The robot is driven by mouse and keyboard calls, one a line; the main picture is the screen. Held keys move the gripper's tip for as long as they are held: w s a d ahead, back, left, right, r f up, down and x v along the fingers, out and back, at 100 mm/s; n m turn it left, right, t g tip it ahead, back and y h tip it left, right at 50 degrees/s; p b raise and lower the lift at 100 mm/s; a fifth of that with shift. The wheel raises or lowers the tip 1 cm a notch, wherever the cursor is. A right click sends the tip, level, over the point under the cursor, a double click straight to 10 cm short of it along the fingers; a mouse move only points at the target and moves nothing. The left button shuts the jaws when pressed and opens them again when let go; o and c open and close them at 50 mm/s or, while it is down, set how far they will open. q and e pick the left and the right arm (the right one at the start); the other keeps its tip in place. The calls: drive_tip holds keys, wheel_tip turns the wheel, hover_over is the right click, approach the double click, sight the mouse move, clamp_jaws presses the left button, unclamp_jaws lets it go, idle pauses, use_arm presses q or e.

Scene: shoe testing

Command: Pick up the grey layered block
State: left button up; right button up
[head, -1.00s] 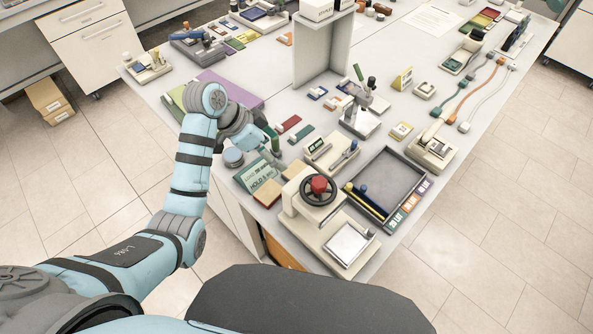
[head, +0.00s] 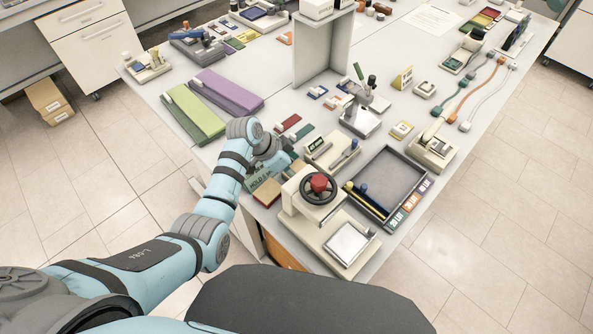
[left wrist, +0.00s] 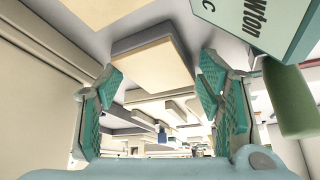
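In the left wrist view, a block with a grey layer and a cream layer (left wrist: 155,66) lies ahead, between the lines of the two fingers. I take it as the grey layered block. My left gripper (left wrist: 161,78) is open, with green ridged pads apart and nothing between them. In the head view my left gripper (head: 284,162) hangs low over the near table edge, by a tan-topped block (head: 267,193). The gripper and wrist partly hide the blocks there, so I cannot tell which one matches. My right gripper is not in view.
A green sign (head: 257,179) stands beside the gripper; its lettered face shows close in the wrist view (left wrist: 273,25). A tester with a red knob (head: 319,184) stands just right. Green (head: 194,113) and purple (head: 228,92) slabs lie behind left. A grey tray (head: 388,182) is further right.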

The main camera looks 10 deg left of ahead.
use_arm(q)
drive_tip(key=shift+s+f, duration=0.1)
drive_tip(key=shift+f, duration=0.05)
drive_tip(key=c, duration=0.4)
drive_tip(key=shift+c, duration=0.2)
